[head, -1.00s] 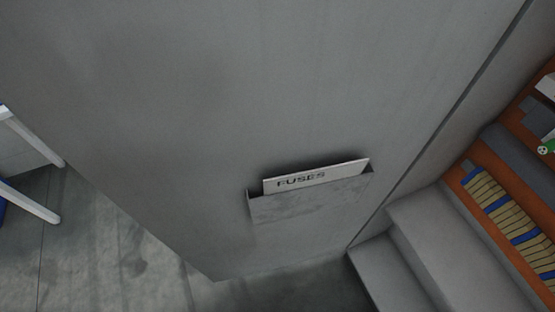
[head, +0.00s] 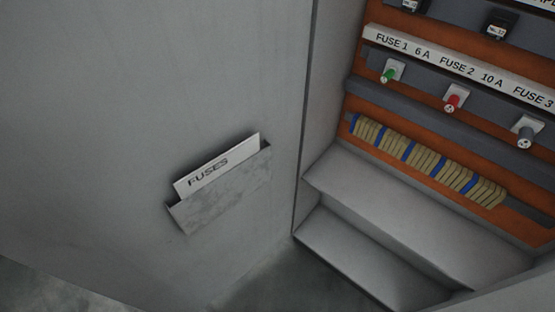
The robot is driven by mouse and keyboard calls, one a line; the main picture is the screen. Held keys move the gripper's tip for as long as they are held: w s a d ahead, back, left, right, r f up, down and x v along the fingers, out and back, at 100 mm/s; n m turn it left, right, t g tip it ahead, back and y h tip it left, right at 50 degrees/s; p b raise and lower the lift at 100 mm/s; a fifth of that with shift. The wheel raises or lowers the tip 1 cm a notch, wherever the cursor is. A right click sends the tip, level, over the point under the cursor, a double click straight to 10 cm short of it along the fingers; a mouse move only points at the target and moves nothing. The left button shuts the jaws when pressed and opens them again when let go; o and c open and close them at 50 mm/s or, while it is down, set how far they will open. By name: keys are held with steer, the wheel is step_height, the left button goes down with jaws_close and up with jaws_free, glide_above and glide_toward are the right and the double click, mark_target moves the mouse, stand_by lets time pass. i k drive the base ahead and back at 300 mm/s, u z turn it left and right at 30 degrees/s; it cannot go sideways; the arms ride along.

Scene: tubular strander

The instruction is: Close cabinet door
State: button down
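The cabinet door (head: 130,90) is a large grey panel filling the left half of the head view. It stands open, with its inner face toward me. A grey pocket (head: 225,195) on it holds a white card (head: 217,168) marked "FUSES". The open cabinet (head: 325,100) is to the right of the door, and a narrow dark gap runs between the door and the cabinet's side wall. My gripper is not in view.
Inside the cabinet are an orange back panel (head: 350,98), a labelled fuse strip (head: 460,68), green (head: 389,75), red (head: 453,102) and grey (head: 527,136) fuse knobs, and a row of tan and blue terminals (head: 425,160). Grey step-like ledges (head: 400,205) lie below. Some floor (head: 50,287) shows at the bottom left.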

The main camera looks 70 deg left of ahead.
mark_target(106, 106)
steer(key=z, duration=0.8)
steer(key=k, duration=2.9)
steer(key=u, duration=1.25)
steer(key=i, duration=0.5)
steer(key=z, duration=0.15)
steer(key=k, duration=0.65)
steer(key=u, duration=0.25)
steer(key=i, duration=0.45)
steer(key=z, duration=0.05)
